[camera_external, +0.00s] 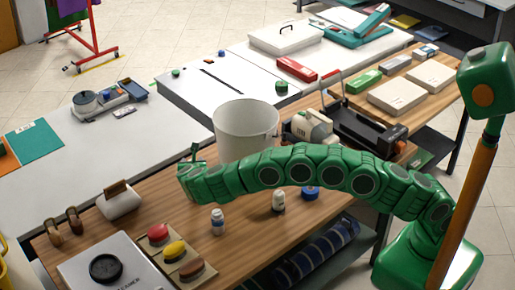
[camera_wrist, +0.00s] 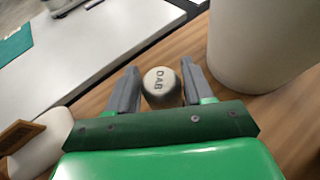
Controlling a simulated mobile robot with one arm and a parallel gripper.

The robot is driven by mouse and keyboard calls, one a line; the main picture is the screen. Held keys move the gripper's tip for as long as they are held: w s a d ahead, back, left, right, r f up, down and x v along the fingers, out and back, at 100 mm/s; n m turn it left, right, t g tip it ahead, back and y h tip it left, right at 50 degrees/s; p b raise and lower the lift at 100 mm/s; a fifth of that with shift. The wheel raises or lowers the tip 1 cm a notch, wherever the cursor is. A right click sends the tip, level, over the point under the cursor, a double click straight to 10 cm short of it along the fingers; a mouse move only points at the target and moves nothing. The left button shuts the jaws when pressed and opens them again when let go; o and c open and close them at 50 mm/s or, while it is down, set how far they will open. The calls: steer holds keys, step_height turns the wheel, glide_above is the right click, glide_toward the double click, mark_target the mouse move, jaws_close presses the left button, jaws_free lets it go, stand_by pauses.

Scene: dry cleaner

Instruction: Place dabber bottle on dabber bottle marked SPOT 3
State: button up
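A dabber bottle (camera_wrist: 162,87) with a pale round top lettered DAB sits between the two grey fingers of my gripper (camera_wrist: 161,88) in the wrist view. The fingers lie against its sides, and its lower part is hidden. In the external view my gripper (camera_external: 190,160) is at the left end of my green arm, over the wooden counter, left of the white bucket; the bottle in it is hard to make out there. A small white bottle (camera_external: 217,221) and another pale bottle (camera_external: 278,201) stand on the counter. I cannot read SPOT 3 on either.
The white bucket (camera_external: 246,128) stands close right of my gripper; it also fills the right of the wrist view (camera_wrist: 260,40). A blue round item (camera_external: 310,193) is under my arm.

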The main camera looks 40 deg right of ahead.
steer(key=o, duration=0.3)
steer(key=shift+o, duration=0.2)
steer(key=shift+s+a+r, duration=0.1)
steer(key=shift+r, duration=0.1)
steer(key=v, duration=1.1)
steer(key=shift+s+r, duration=0.15)
steer(key=shift+s, duration=0.2)
steer(key=shift+a, duration=0.15)
